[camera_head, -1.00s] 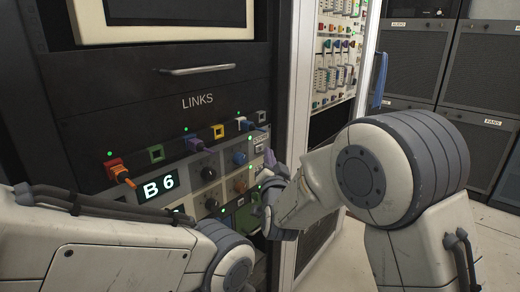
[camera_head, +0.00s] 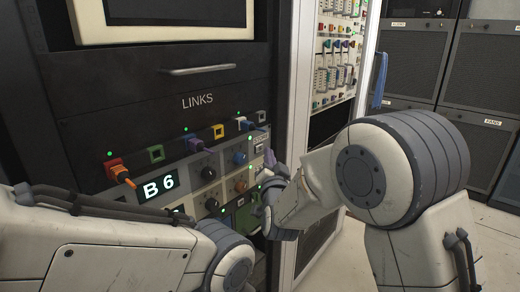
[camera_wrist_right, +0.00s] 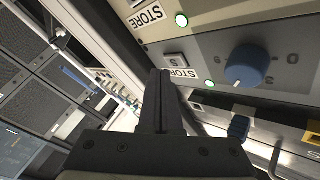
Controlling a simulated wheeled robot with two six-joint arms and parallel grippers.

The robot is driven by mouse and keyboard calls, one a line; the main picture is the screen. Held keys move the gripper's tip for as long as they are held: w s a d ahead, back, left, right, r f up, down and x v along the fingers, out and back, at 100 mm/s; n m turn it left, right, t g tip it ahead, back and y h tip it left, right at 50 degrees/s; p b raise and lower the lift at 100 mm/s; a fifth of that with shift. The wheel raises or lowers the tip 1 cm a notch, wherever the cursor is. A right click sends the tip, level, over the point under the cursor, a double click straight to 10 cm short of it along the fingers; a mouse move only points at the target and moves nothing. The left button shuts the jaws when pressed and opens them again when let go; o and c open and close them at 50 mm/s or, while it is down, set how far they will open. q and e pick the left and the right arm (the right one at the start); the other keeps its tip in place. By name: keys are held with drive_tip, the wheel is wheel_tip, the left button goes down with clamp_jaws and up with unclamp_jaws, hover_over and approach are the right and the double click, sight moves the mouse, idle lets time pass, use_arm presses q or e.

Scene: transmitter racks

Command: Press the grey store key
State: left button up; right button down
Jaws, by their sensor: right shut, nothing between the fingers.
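A small grey key (camera_wrist_right: 176,60) marked with a letter sits on the grey panel beside a STORE label (camera_wrist_right: 184,73) in the right wrist view. My right gripper (camera_wrist_right: 161,73) is shut and empty, its fingertips close to that key, just to its left in the picture. I cannot tell whether they touch it. In the head view the right gripper (camera_head: 271,157) is at the right edge of the rack panel, below a STORE label (camera_head: 260,141); the key is not clear there. My left arm crosses the lower left, but its gripper is out of view.
A blue knob (camera_wrist_right: 247,66) and a lit green lamp (camera_wrist_right: 209,84) are near the key. Another STORE label (camera_wrist_right: 147,15) is above. Open floor lies at right.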

drive_tip(key=shift+w+a, duration=0.1)
idle(0.4)
drive_tip(key=shift+w+a, duration=0.15)
drive_tip(key=shift+a, duration=0.1)
drive_tip(key=shift+w+a+b, duration=0.25)
drive_tip(key=shift+a+b, duration=0.05)
idle(0.6)
drive_tip(key=shift+d, duration=0.1)
drive_tip(key=shift+s+d+b, duration=0.45)
drive_tip(key=shift+s+d, duration=0.05)
drive_tip(key=shift+d, duration=0.05)
drive_tip(key=shift+d, duration=0.1)
drive_tip(key=s+d+b, duration=0.1)
drive_tip(key=d, duration=0.1)
drive_tip(key=s+d+b, duration=0.1)
drive_tip(key=s, duration=0.1)
drive_tip(key=shift+d, duration=0.4)
